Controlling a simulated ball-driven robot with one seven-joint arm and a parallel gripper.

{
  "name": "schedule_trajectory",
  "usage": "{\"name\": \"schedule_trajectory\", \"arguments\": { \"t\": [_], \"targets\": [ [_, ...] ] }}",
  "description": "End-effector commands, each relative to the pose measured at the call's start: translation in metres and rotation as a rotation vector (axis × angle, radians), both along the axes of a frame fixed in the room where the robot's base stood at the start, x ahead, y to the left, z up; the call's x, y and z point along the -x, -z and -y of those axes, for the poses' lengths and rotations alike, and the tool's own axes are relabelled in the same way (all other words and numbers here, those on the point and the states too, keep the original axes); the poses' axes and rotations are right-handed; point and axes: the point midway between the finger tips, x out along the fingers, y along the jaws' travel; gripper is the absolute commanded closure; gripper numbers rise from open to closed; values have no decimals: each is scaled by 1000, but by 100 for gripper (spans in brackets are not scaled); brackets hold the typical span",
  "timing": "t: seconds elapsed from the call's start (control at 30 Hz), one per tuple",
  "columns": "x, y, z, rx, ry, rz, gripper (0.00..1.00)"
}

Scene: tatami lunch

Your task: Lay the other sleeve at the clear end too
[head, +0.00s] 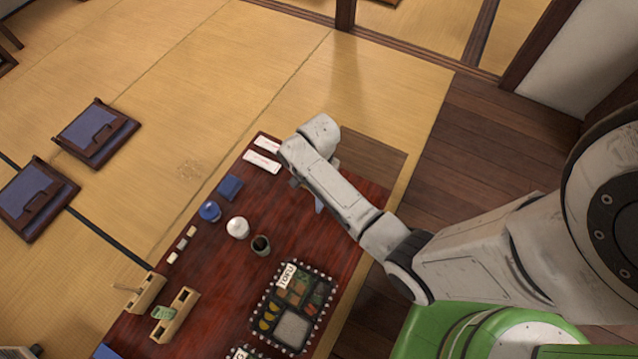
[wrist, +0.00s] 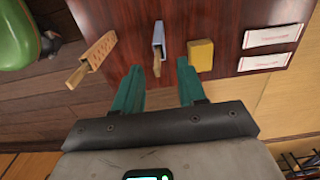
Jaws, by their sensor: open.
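Two white paper sleeves with red print lie side by side, roughly parallel with a gap between them, at the far end of the dark red table (head: 215,262). In the head view, one sleeve (head: 267,145) is nearer the end edge and the other (head: 262,161) is just inward. In the wrist view, the two sleeves (wrist: 272,36) and (wrist: 265,62) lie at the right, away from my fingers. My gripper (wrist: 159,70) has its green fingers apart with nothing held, over the table edge. In the head view my arm hides most of it.
The head view shows a blue cloth (head: 230,187), white pot (head: 238,228), dark cup (head: 261,245) and TOFU-labelled tray (head: 268,316).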

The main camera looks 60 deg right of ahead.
Motion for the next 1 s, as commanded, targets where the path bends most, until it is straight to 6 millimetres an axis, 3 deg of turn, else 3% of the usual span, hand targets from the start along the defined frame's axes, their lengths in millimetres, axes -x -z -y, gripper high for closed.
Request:
{"name": "schedule_trajectory", "arguments": {
  "t": [0.03,0.2,0.37,0.47,0.57,0.7,0.9,1.0],
  "targets": [
    [-1,-13,0,1,-1,3,59],
    [-1,-36,0,1,0,2,59],
    [0,-46,-3,0,-16,2,59],
    [7,-50,-20,-7,-117,10,59],
    [23,-57,-51,-14,-334,29,59],
    [62,-78,-91,-3,-742,55,59],
    [115,-116,-111,45,-1247,64,59],
    [130,-130,-113,66,-1403,59,59]
  ]
}}
